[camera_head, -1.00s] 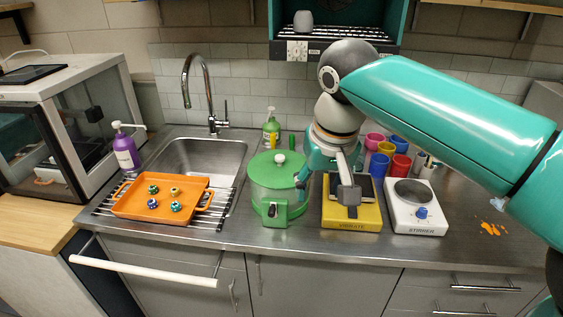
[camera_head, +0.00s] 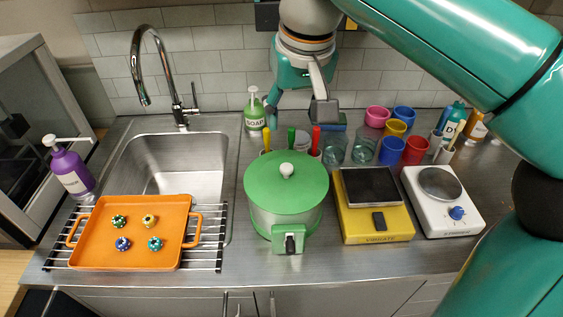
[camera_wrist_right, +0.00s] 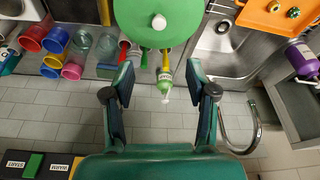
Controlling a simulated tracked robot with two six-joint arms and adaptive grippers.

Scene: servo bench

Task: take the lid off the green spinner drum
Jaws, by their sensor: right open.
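The green spinner drum (camera_head: 287,218) stands on the steel counter right of the sink. Its green lid (camera_head: 262,184) is on it, with a white knob (camera_head: 286,170) on top. In the right wrist view the lid (camera_wrist_right: 140,28) and knob (camera_wrist_right: 158,21) show at the top, beyond the fingers. My right gripper (camera_head: 297,112) is open and empty, above and behind the drum in the head view, apart from the lid. Its two fingers also show spread in the right wrist view (camera_wrist_right: 160,92). My left gripper is out of view.
An orange tray (camera_head: 92,252) with several small patterned pieces lies left of the drum. A yellow vibrating device (camera_head: 376,225) and a white stirrer (camera_head: 440,215) stand at right. The soap bottle (camera_head: 254,112), jars and several coloured cups (camera_head: 391,150) stand behind.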

